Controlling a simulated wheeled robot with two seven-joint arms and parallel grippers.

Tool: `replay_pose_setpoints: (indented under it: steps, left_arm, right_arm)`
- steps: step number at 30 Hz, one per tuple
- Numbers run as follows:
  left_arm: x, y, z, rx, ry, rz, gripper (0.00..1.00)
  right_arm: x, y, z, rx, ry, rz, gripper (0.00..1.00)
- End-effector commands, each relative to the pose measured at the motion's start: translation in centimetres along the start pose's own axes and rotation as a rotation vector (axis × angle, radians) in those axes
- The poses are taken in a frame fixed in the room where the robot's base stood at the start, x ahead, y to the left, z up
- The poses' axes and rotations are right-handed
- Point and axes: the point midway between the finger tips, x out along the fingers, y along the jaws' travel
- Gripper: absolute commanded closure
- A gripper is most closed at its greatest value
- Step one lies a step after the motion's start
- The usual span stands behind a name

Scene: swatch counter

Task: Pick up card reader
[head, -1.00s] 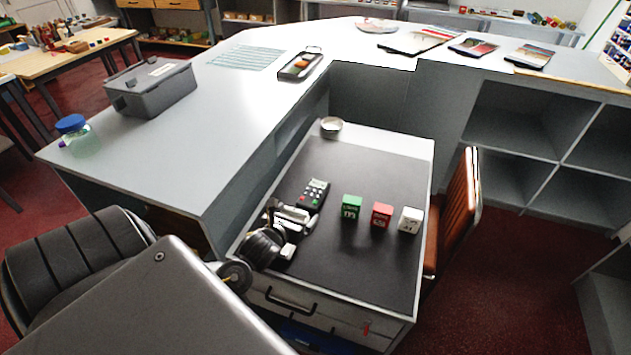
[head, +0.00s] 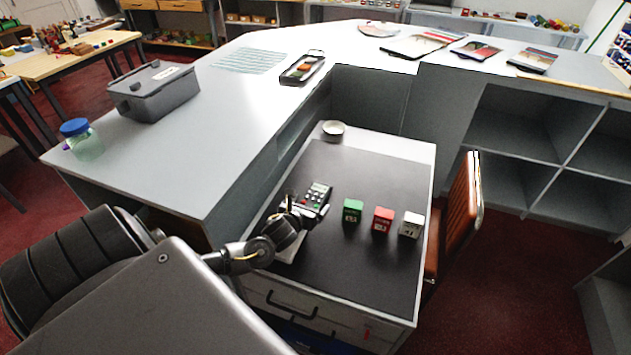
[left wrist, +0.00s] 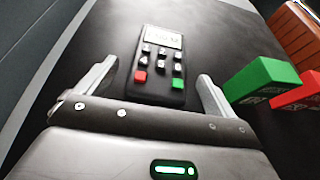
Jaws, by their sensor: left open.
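The card reader (head: 317,196) is a small dark device with a light screen and keys, lying on the black mat (head: 370,260) of the drawer unit. In the left wrist view the card reader (left wrist: 159,65) shows its screen, a red key and a green key. My left gripper (head: 305,212) is at the near end of the card reader. In the left wrist view my left gripper (left wrist: 157,83) is open, with one finger on each side of the reader's lower end and gaps between. My right gripper is not in view.
A green block (head: 352,210), a red block (head: 382,219) and a white block (head: 411,224) stand in a row right of the reader. A small bowl (head: 333,128) sits at the back. A brown chair (head: 464,205) stands at the right edge. The mat's front is clear.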

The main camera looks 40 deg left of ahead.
Motion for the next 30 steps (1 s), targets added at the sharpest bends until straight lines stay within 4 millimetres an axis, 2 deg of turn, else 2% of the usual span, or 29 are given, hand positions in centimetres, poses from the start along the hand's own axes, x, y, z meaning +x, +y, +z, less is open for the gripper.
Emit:
replay_pose_setpoints:
  steps: [4,17,26,30]
  left_arm:
    - [0.0,0.0,0.0,0.0,0.0,0.0,0.07]
    - [-0.1,0.0,0.0,0.0,0.0,0.0,0.64]
    - [-0.1,0.0,0.3,-0.001,-0.002,0.0,0.64]
    - [-0.4,0.0,1.1,-0.001,-0.004,-0.001,0.64]
  right_arm:
    - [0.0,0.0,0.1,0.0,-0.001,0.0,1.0]
    - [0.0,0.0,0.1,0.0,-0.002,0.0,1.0]
    - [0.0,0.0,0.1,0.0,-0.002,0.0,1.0]
    - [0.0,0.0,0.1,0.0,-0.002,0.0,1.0]
